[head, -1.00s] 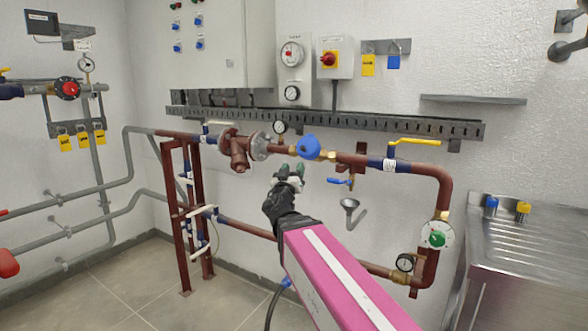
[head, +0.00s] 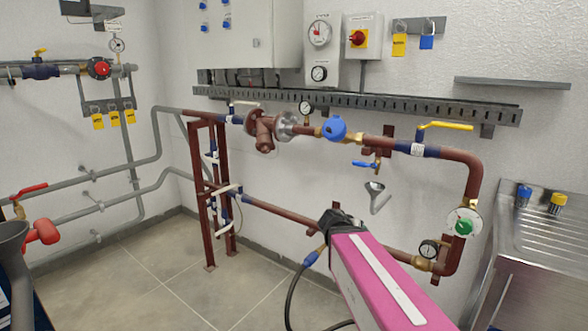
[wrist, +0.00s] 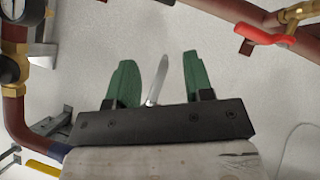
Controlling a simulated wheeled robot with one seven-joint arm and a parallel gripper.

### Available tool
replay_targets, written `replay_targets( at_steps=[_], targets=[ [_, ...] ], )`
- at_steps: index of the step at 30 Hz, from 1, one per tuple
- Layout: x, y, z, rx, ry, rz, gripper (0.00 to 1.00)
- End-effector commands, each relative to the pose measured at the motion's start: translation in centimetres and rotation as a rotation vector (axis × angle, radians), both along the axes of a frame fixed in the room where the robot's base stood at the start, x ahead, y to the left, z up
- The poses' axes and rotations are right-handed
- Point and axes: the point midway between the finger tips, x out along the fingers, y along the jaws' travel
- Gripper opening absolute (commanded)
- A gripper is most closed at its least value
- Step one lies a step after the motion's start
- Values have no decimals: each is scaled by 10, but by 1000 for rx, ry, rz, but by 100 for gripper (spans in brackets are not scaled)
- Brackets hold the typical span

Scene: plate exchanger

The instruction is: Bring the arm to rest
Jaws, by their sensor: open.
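My gripper (wrist: 160,62) shows in the wrist view with its two green fingers spread apart. No object is gripped. A thin grey metal piece shows between the fingers; I cannot tell how far behind them it lies. In the head view, my pink arm reaches from the lower right towards the pipework, and its folded end hides the gripper.
Brown pipework (head: 465,190) runs along the wall, with a yellow lever (head: 446,126), a pressure gauge (head: 428,248) and a grey funnel (head: 374,187). A red lever (wrist: 265,35) shows in the wrist view. A steel sink (head: 545,235) stands right. Floor lies clear left.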

Motion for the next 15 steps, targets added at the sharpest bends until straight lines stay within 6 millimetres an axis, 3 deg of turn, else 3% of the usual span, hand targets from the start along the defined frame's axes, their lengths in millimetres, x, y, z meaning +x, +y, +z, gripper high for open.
replay_targets(
  at_steps=[3, 9, 15],
  targets=[
    [-24, -4, -49, 118, 197, 11, 47],
    [-66, 8, -116, 358, 488, 99, 47],
    [-97, 28, -152, 571, 653, 221, 47]
  ],
)
